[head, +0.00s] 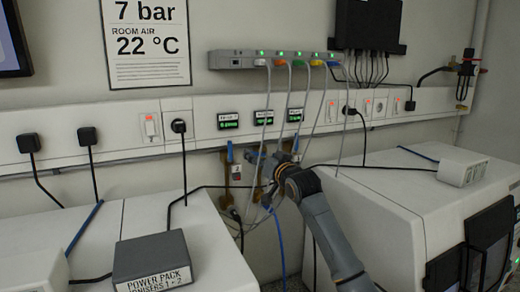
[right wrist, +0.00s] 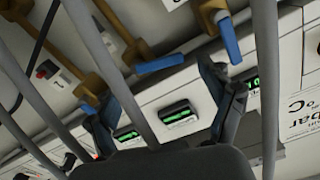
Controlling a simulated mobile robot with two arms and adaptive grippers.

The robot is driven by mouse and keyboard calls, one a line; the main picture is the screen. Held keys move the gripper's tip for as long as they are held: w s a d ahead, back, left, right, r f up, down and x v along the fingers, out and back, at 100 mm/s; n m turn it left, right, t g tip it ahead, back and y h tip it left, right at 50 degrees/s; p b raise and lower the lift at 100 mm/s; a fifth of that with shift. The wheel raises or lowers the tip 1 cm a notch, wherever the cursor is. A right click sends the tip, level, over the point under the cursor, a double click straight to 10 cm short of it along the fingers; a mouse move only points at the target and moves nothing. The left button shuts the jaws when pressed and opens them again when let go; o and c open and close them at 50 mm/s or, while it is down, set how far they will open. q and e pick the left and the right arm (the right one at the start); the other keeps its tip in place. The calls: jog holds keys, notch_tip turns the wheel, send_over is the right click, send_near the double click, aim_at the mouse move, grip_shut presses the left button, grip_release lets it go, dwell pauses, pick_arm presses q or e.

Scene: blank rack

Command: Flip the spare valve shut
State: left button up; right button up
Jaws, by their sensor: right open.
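Several brass pipes with blue lever valves hang below the wall rail. In the head view the left valve's blue handle (head: 230,153) points up, in line with its pipe; it also shows in the right wrist view (right wrist: 230,42). In the wrist view the middle blue handle (right wrist: 160,64) lies across its pipe. A third blue handle (right wrist: 90,109) is partly hidden by a finger. I cannot read which valve is the spare. My right gripper (head: 268,163) is at the middle valve, fingers spread in the wrist view (right wrist: 152,98), the middle handle apparently between or just beyond them.
Grey cables (head: 307,110) from the switch box (head: 270,60) hang around my right gripper. Green displays (head: 228,121) sit on the rail above the valves. White machines stand left (head: 215,255) and right (head: 370,215), with a gap between.

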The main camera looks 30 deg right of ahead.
jog(key=shift+w, duration=0.85)
jog(key=shift+s, duration=0.2)
jog(key=c, duration=1.1)
jog(key=shift+f+n, duration=0.15)
jog(key=shift+n, duration=0.65)
jog(key=shift+c, duration=0.2)
jog(key=shift+a+f+n, duration=0.1)
jog(key=shift+f+n, duration=0.05)
jog(key=shift+n, duration=0.75)
